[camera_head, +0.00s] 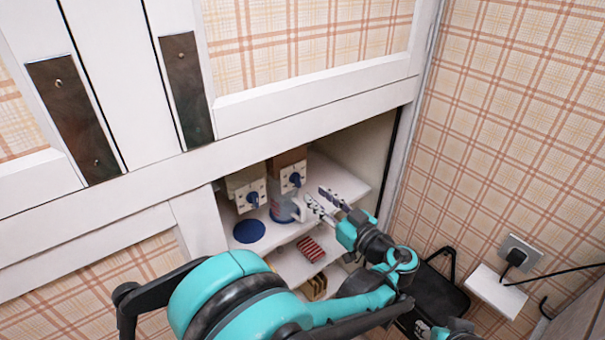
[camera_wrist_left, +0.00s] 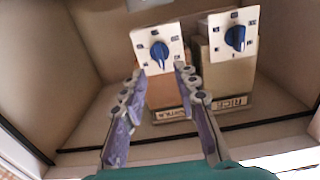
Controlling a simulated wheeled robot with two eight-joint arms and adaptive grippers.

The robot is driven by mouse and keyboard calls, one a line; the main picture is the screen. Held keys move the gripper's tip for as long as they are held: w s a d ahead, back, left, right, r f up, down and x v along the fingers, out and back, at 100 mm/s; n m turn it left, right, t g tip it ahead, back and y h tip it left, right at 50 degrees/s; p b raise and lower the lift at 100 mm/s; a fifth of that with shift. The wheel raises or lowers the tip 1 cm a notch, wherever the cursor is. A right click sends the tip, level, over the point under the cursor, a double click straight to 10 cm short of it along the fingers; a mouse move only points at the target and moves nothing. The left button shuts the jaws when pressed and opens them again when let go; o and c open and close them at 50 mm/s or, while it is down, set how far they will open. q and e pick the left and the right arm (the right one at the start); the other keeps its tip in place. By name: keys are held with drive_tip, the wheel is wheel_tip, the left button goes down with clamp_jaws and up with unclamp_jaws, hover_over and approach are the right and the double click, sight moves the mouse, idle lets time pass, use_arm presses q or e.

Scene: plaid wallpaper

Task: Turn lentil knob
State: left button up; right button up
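The lentil dispenser (camera_wrist_left: 163,92) is the brown one, with a white dial panel and a blue lentil knob (camera_wrist_left: 159,53). I take it to be the right-hand unit in the head view, where its knob (camera_head: 295,179) faces out of the cupboard. My left gripper (camera_head: 315,196) is in front of it and to its right, with its fingers apart. In the wrist view, the open fingertips (camera_wrist_left: 158,70) flank the lower part of the panel, apart from the knob, with nothing between them. My right gripper is not in view.
The cream rice dispenser has a similar blue knob (camera_head: 253,198) beside the lentil one. A clear pitcher (camera_head: 283,210) and a blue disc (camera_head: 249,231) stand on the shelf below. Red-striped packs (camera_head: 311,248) lie lower. The cupboard frame and side walls bound the opening.

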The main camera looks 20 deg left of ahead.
sight(300, 182)
use_arm(q)
drive_tip(key=b+x, duration=0.1)
drive_tip(key=x, duration=0.6)
drive_tip(key=shift+w+a, duration=0.2)
drive_tip(key=shift+a, duration=0.05)
clamp_jaws()
